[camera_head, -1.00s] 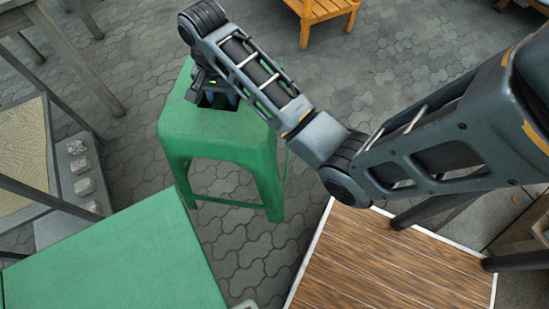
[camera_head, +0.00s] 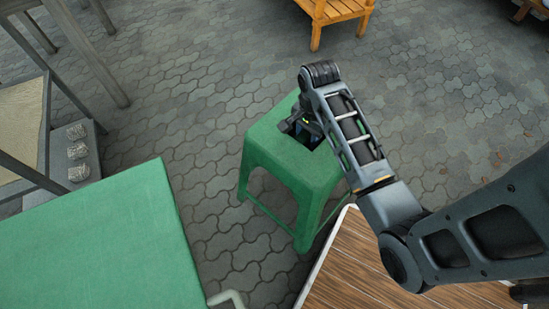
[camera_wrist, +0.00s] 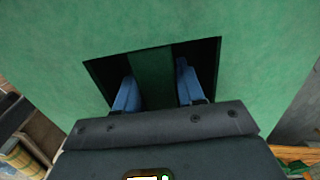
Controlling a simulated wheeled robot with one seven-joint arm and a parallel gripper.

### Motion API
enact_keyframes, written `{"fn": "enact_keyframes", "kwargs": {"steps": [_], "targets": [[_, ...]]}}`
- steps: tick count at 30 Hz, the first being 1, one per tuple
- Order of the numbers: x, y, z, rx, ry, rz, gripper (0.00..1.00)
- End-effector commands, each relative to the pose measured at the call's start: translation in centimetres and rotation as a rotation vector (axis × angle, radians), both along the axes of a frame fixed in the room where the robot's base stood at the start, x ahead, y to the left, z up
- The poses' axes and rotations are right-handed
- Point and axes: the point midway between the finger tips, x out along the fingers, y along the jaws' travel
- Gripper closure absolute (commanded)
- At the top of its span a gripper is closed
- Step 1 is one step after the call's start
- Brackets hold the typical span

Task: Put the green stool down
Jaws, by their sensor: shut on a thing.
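The green stool (camera_head: 270,150) is upright in the head view, between a green tabletop and a wooden-slatted surface. My gripper (camera_head: 308,128) reaches down into the opening in its seat. In the wrist view, the blue fingers (camera_wrist: 157,88) stand on either side of a green strip in the seat (camera_wrist: 60,60) and are shut on it. The fingertips are partly hidden in the dark openings. I cannot tell whether the stool's legs touch the paving.
The green tabletop (camera_head: 90,250) fills the lower left. The brown slatted surface (camera_head: 375,270) lies close to the stool's right front leg. A wooden bench (camera_head: 340,10) stands at the back. Stones on a grey ledge (camera_head: 85,140) are at the left. Paving (camera_head: 200,80) behind the stool is clear.

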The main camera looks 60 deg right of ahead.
Motion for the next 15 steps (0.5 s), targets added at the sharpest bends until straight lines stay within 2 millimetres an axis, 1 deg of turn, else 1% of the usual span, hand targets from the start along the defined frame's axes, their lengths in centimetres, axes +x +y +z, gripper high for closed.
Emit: {"fn": "enact_keyframes", "kwargs": {"steps": [1,9,12,15], "targets": [[1.0,0.4,-0.7,-0.001,-0.003,0.004,1.00],[5.5,2.3,-3.7,0.000,-0.001,0.004,1.00],[7.0,2.9,-4.5,-0.001,-0.002,0.004,1.00],[8.0,3.3,-5.1,-0.001,-0.002,0.002,1.00]]}}
